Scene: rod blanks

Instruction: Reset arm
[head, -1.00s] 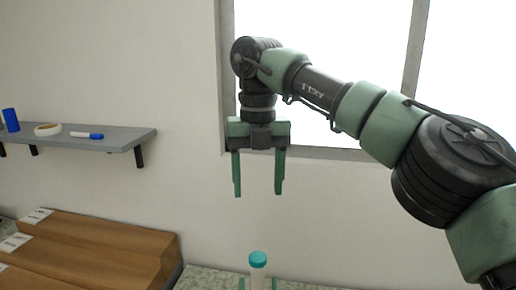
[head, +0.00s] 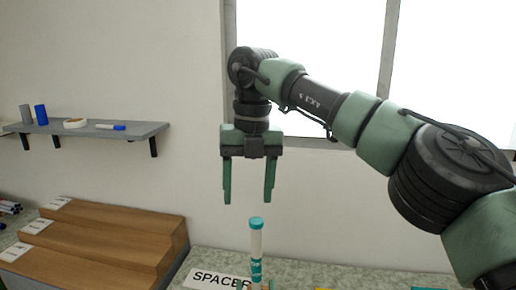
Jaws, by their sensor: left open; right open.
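My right gripper (head: 248,200) hangs from the arm that comes in from the right, its fingers pointing down, open and empty. It is above a slim pale tube (head: 256,244) with a teal cap and teal marking, which stands upright near the bottom of the view. The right fingertips are apart from the cap.
A white SPACER sign (head: 216,279) lies left of the tube on the speckled worktop (head: 300,271). Wooden steps (head: 110,235) with white labels stand at left. A grey wall shelf (head: 100,131) holds blue and grey cylinders, a tape roll and a marker.

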